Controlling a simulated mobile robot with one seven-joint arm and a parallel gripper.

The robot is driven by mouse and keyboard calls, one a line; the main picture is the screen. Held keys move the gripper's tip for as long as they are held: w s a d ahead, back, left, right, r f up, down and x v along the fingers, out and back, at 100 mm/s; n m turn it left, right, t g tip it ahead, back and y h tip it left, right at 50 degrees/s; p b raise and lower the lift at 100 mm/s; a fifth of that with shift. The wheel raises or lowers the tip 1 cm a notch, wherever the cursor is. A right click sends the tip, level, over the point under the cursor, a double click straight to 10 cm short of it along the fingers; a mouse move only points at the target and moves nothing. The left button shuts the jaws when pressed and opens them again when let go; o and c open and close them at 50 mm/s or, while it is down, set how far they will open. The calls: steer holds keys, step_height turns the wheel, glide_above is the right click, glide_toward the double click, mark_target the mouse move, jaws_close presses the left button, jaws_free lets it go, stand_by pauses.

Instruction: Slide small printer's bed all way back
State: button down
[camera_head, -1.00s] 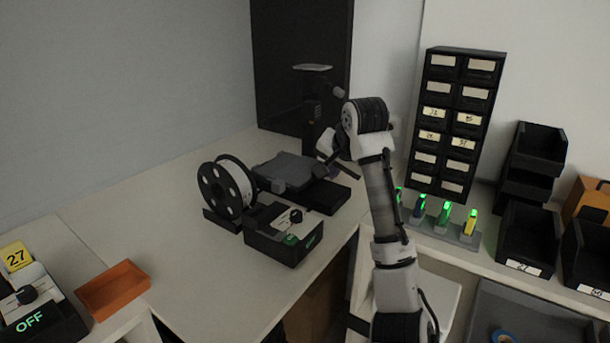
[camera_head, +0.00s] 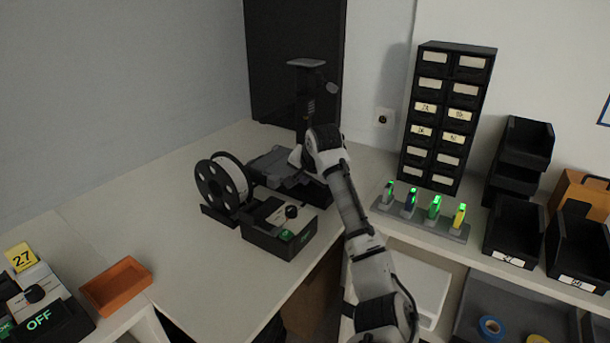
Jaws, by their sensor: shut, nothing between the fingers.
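The small printer stands on the light worktop, with a dark upright column (camera_head: 302,115) behind and a black base (camera_head: 317,192) below. Its flat grey bed (camera_head: 266,166) sits on the base, with its right part hidden behind my arm. My gripper (camera_head: 296,158) is shut and empty at the right side of the bed. Its fingertips are small and partly hidden, so I cannot tell whether they touch the bed. A control box (camera_head: 281,232) with a dark knob and a green-lit button stands in front of the bed.
A drawer cabinet (camera_head: 444,120), a rack of green-lit items (camera_head: 420,222) and black bins (camera_head: 515,232) are at right. An orange tray (camera_head: 117,287) lies front left.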

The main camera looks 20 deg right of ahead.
mark_target(292, 173)
steer(key=shift+w, duration=0.1)
steer(key=shift+w+a+r+p, duration=0.2)
steer(key=shift+w+a+p, duration=0.1)
steer(key=shift+w+a+f+p, duration=0.1)
steer(key=shift+w+a+p, duration=0.25)
steer(key=shift+w+a, duration=0.3)
steer(key=shift+w+a+p, duration=0.35)
steer(key=shift+w+a, duration=0.05)
steer(key=shift+w, duration=0.3)
